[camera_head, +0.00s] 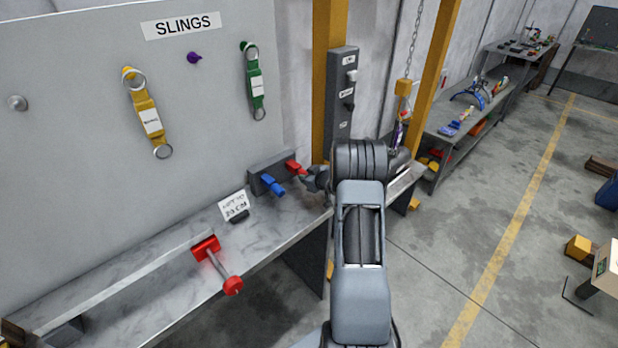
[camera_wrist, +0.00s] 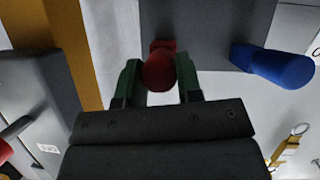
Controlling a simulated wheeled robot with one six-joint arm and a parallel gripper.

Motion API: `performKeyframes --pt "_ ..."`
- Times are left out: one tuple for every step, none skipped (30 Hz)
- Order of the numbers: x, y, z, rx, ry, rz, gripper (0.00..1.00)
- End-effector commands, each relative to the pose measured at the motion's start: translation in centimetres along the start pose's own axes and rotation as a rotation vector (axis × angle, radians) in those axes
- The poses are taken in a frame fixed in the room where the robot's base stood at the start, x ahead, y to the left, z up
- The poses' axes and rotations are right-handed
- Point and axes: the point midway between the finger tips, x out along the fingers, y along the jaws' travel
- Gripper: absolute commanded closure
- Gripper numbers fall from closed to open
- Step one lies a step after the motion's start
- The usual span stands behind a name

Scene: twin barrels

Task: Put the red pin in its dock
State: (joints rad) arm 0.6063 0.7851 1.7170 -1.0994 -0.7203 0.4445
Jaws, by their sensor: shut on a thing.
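A red pin (camera_head: 294,167) is at the right end of a grey block (camera_head: 258,181) against the back panel. A blue pin (camera_head: 272,186) sticks out of the block beside it. In the wrist view, the red pin (camera_wrist: 159,72) shows end-on between the green fingertips of my gripper (camera_wrist: 158,80), with more red behind it against the block (camera_wrist: 210,30). My gripper (camera_head: 307,175) is shut on the red pin. The blue pin (camera_wrist: 272,66) is to the right, clear of the fingers. How deep the red pin sits in the block cannot be told.
A red-ended rod (camera_head: 219,265) juts out over the bench (camera_head: 150,300) at the left. A small sign (camera_head: 234,206) stands near the block. A grey switch box (camera_head: 342,95) on a yellow post is close to my arm. Slings hang on the panel.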

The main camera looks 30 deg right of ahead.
Motion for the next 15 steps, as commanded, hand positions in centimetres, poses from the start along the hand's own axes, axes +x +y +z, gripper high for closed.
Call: performKeyframes --pt "0.13 0.0 -0.09 0.0 0.001 0.0 0.99" --pt "0.19 0.01 -0.13 0.0 0.001 0.0 0.99" --pt "0.28 0.01 -0.18 -0.001 0.001 0.0 0.99" --pt "0.33 0.02 -0.22 -0.001 0.001 0.0 0.99" --pt "0.39 0.02 -0.25 -0.001 0.001 0.001 0.99" --pt "0.45 0.02 -0.29 -0.001 0.001 0.001 0.99" --pt "0.49 0.01 -0.31 -0.001 0.001 0.001 0.99" --pt "0.47 0.02 -0.29 -0.001 0.001 0.001 0.64" --pt "0.46 0.02 -0.29 -0.001 0.001 0.001 0.6" --pt "0.46 0.02 -0.28 -0.001 0.001 0.001 0.58" --pt "0.45 0.02 -0.28 -0.001 0.001 0.001 0.55" --pt "0.45 0.01 -0.28 -0.001 0.001 0.001 0.51" --pt "0.45 0.01 -0.28 -0.001 0.001 0.001 0.48" --pt "0.45 0.01 -0.27 -0.001 0.001 0.0 0.45" --pt "0.45 0.01 -0.27 -0.001 0.001 0.0 0.41"
